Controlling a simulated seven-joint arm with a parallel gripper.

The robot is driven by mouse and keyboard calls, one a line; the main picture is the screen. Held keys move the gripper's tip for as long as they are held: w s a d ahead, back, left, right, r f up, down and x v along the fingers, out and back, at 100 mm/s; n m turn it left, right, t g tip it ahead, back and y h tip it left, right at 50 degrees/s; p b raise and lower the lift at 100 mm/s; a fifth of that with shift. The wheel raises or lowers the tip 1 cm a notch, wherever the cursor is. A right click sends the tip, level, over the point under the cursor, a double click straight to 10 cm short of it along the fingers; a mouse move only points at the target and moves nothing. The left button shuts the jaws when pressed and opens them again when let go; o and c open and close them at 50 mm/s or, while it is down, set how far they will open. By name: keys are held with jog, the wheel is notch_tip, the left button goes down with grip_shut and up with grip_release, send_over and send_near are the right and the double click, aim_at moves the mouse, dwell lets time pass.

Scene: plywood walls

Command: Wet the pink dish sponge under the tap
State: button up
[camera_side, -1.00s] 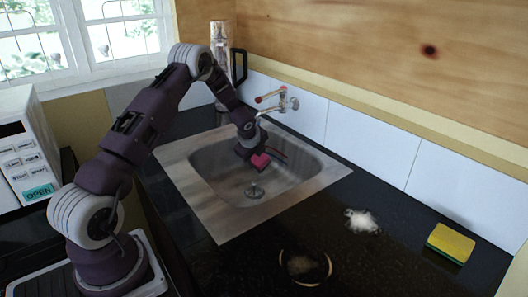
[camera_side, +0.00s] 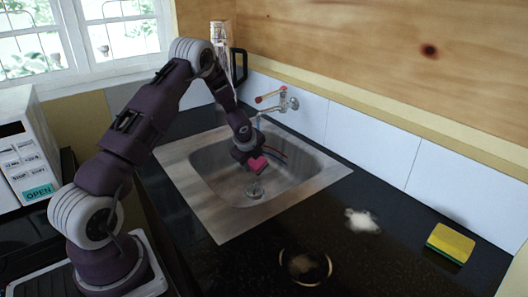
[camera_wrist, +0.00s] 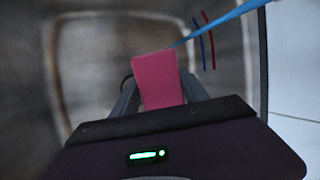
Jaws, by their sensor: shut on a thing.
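The pink sponge (camera_side: 257,164) is held in my gripper (camera_side: 248,160), over the steel sink basin. In the wrist view the pink sponge (camera_wrist: 158,80) stands between the two fingers of my gripper (camera_wrist: 160,96), which is shut on it. The tap (camera_side: 283,103) with its red-ended lever is on the wall behind the sink. A thin blue stream (camera_side: 258,122) shows below its spout. In the wrist view the blue stream (camera_wrist: 222,25) runs from the upper right to the sponge's upper right corner; I cannot tell whether they touch.
The sink (camera_side: 222,217) has a drain (camera_side: 254,190) below the gripper. Red and blue hoses lie behind it. A yellow-green sponge (camera_side: 450,243), a white tuft (camera_side: 361,220) and a round dish (camera_side: 305,266) are on the dark counter. A clear canister (camera_side: 222,40) stands at the back.

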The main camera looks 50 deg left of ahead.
dwell(0.5)
jog(key=s+d+r, duration=0.2)
jog(key=s+r, duration=0.2)
jog(key=shift+s+d, duration=0.15)
jog(key=shift+s, duration=0.1)
dwell(0.4)
